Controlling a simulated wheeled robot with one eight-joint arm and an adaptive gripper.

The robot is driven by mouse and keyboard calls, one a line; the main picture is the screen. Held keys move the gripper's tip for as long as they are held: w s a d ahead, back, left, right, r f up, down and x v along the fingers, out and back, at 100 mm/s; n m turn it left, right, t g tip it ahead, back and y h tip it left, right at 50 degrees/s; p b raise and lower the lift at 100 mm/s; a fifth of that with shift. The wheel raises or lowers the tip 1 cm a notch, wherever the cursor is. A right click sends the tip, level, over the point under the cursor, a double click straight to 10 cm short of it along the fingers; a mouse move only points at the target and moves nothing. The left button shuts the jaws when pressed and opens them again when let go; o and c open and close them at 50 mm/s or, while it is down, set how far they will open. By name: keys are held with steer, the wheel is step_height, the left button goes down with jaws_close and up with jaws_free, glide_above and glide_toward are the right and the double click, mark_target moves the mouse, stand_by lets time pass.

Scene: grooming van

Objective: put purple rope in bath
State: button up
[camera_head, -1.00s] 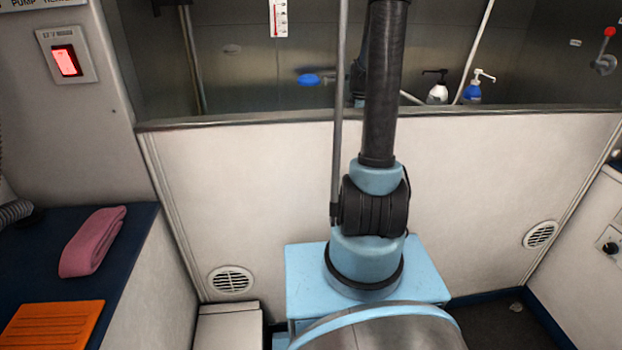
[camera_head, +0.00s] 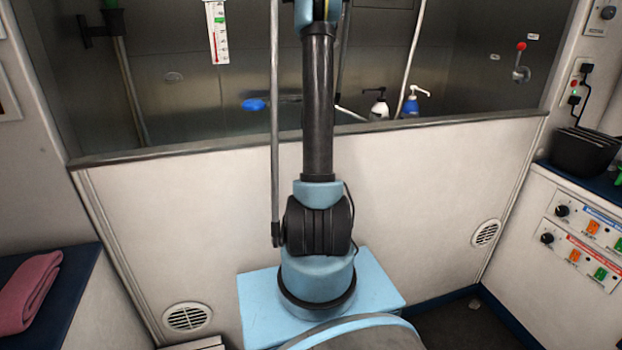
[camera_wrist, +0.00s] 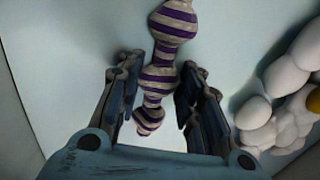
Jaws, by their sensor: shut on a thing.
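The purple rope (camera_wrist: 157,80), with purple and white stripes and knotted bulges, shows in the wrist view. It runs from the top edge down between the fingers of my gripper (camera_wrist: 154,92). My gripper is shut on the rope; the exact contact is hard to see. In the head view my arm rises past the bath, and the gripper and rope are out of frame. The bath (camera_head: 180,150) is the steel-walled basin behind the white front panel. Its floor is hidden behind the rim.
A white-topped bottle (camera_head: 380,108), a blue bottle (camera_head: 411,106) and a blue-ended object (camera_head: 254,105) show beyond the rim. White rounded lumps (camera_wrist: 290,85) lie right of the gripper. A pink towel (camera_head: 28,290) lies at left; a control panel (camera_head: 585,235) stands at right.

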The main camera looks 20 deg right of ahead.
steer(key=shift+f, duration=1.25)
steer(key=o, duration=1.1)
step_height(320, 180, up, 12)
steer(key=shift+w+r, duration=0.1)
